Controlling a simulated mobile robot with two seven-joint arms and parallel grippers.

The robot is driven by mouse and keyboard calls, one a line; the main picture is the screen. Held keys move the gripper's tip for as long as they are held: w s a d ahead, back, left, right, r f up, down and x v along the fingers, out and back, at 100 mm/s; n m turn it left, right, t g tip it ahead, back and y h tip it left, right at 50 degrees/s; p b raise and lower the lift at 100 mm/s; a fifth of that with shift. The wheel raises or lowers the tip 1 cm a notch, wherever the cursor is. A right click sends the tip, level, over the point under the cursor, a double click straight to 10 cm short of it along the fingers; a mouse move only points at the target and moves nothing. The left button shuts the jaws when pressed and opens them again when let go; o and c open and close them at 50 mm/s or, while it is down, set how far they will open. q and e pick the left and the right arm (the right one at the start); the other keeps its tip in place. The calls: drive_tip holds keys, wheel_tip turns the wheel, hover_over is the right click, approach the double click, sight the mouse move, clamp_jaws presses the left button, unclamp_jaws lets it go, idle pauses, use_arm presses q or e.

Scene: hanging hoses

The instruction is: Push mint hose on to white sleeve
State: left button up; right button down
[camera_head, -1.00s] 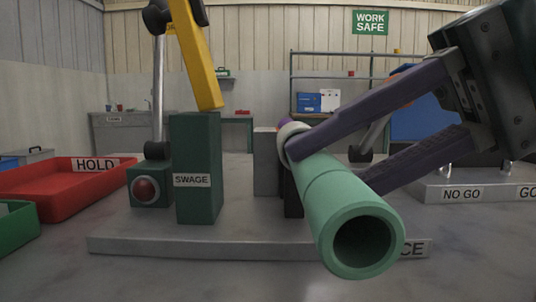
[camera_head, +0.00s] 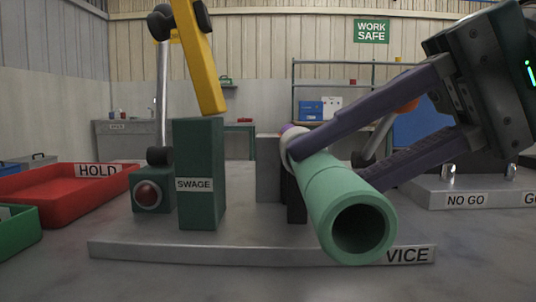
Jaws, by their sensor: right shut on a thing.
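The mint hose (camera_head: 331,187) is a thick tube, its open near end facing me low in the middle and its far end pointing away toward the vice. My right gripper (camera_head: 322,163) comes in from the right with long purple fingers, shut around the hose. The white sleeve (camera_head: 291,139) shows as a pale ring at the hose's far end, partly behind the upper finger. I cannot tell how far the hose overlaps the sleeve. A bit of purple (camera_head: 288,128) shows behind the ring. My left gripper is out of view.
The vice base (camera_head: 150,250) lies below the hose, with grey and black jaws (camera_head: 268,170) behind it. The green swage block (camera_head: 198,172), under a yellow lever (camera_head: 200,62), stands to the left. A red HOLD tray (camera_head: 65,190) is further left. A NO GO plate (camera_head: 440,192) is at right.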

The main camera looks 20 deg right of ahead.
drive_tip(key=shift+w+d, duration=0.1)
drive_tip(key=shift+w, duration=0.25)
idle(0.4)
drive_tip(key=shift+c, duration=2.3)
unclamp_jaws()
drive_tip(key=shift+w, duration=0.1)
drive_tip(key=shift+r, duration=0.1)
